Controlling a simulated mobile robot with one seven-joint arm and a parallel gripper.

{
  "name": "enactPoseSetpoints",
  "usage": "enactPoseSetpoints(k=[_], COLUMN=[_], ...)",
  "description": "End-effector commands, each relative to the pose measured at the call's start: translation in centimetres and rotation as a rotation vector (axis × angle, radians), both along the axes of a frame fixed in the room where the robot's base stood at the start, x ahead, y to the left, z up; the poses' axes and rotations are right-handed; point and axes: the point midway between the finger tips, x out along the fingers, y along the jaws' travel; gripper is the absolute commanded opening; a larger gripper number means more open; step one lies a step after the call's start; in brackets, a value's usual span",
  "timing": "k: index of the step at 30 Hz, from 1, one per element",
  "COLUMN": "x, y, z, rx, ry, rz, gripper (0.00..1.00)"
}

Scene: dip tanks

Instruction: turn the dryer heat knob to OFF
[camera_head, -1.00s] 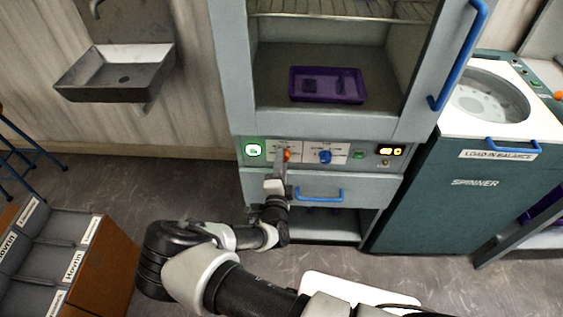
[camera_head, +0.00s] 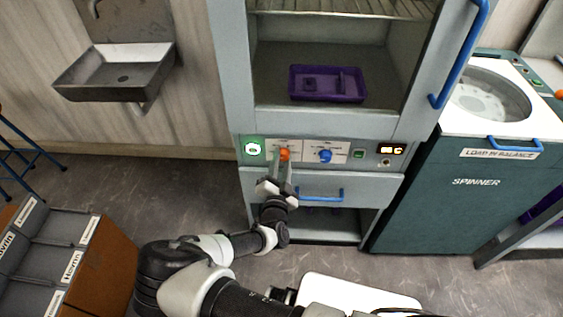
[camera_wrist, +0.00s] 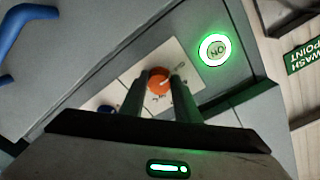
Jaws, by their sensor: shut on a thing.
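The dryer's control panel (camera_head: 308,152) carries an orange knob (camera_head: 284,154) at left and a blue knob (camera_head: 325,156) to its right. The labels are too small to read, so I cannot tell from the print which is heat. My gripper (camera_head: 282,162) is at the orange knob, reaching up from below. In the wrist view the two fingers (camera_wrist: 158,82) stand on either side of the orange knob (camera_wrist: 158,84), closed on it. A pale pointer mark shows on the knob's face; the setting it points to is unclear.
A lit green ON button (camera_head: 253,149) is left of the knobs, and an amber display (camera_head: 391,149) at right. A blue drawer handle (camera_head: 320,195) lies just below the panel, close to my gripper. A purple tray (camera_head: 327,84) sits inside the dryer. The spinner (camera_head: 470,190) stands at right.

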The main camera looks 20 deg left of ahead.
Motion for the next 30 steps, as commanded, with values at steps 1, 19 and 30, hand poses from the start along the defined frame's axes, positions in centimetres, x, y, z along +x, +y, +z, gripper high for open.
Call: enactPoseSetpoints(k=[1, 19, 30], x=[0.1, 0.1, -1.9], y=[-0.1, -0.1, -0.3], z=[0.2, 0.1, 0.1], rx=[-0.004, -0.005, -0.005], ry=[-0.004, -0.004, -0.002], rz=[-0.002, -0.001, 0.001], gripper=[0.07, 0.48, 0.48])
